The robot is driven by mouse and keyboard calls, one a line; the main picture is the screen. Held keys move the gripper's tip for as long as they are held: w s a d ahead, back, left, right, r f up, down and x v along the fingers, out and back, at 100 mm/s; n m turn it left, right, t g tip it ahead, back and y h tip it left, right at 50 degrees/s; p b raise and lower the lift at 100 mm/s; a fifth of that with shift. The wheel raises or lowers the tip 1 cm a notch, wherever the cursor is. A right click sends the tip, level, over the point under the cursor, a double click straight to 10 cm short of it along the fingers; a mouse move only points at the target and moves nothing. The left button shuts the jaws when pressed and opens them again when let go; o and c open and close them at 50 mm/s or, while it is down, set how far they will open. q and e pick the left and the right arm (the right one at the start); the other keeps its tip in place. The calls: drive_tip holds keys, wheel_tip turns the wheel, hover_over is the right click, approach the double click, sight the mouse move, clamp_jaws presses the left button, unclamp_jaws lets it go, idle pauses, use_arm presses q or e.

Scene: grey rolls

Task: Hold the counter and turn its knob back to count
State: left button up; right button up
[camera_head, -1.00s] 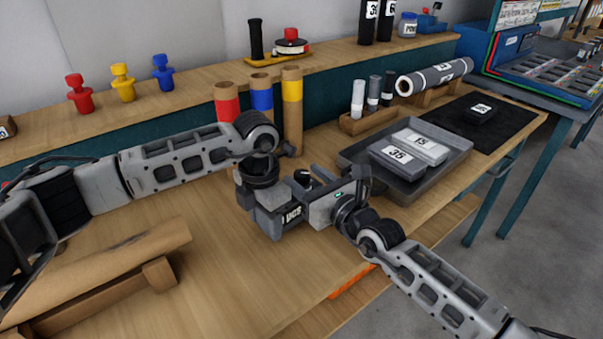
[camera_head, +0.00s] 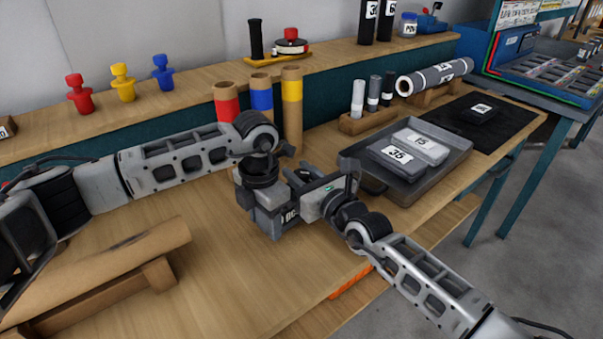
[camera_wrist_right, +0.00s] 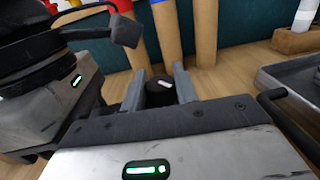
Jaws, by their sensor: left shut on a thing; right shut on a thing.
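My left gripper (camera_head: 283,205) is shut on the counter above the bench, in the middle of the head view. The counter's body is largely hidden by both grippers. In the right wrist view its round black knob (camera_wrist_right: 158,93) shows, with a white mark on top. My right gripper (camera_head: 306,180) comes from the right, close against the left one, and is shut on the knob. Its two grey fingers (camera_wrist_right: 158,90) stand on either side of the knob. The left gripper's grey body also shows at the left of the wrist view (camera_wrist_right: 62,95).
A grey tray (camera_head: 452,165) with two numbered blocks stands right of the grippers. Red, blue and yellow-banded tubes (camera_head: 292,105) stand close behind. A brown roll on a wooden stand (camera_head: 110,270) lies front left. The bench (camera_head: 215,285) is bare below the grippers.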

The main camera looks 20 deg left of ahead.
drive_tip(key=shift+s+a+r+m+t, duration=0.3)
drive_tip(key=shift+a+r+t, duration=0.1)
drive_tip(key=shift+a+r, duration=0.15)
drive_tip(key=shift+w+d+f+m+t+h, duration=0.25)
drive_tip(key=shift+d+f+m+t+h, duration=0.25)
drive_tip(key=shift+h, duration=0.3)
drive_tip(key=shift+d, duration=0.1)
drive_tip(key=o, duration=0.9)
drive_tip(key=shift+o, duration=0.2)
drive_tip(key=v, duration=1.2)
drive_tip(key=shift+w+d, duration=0.1)
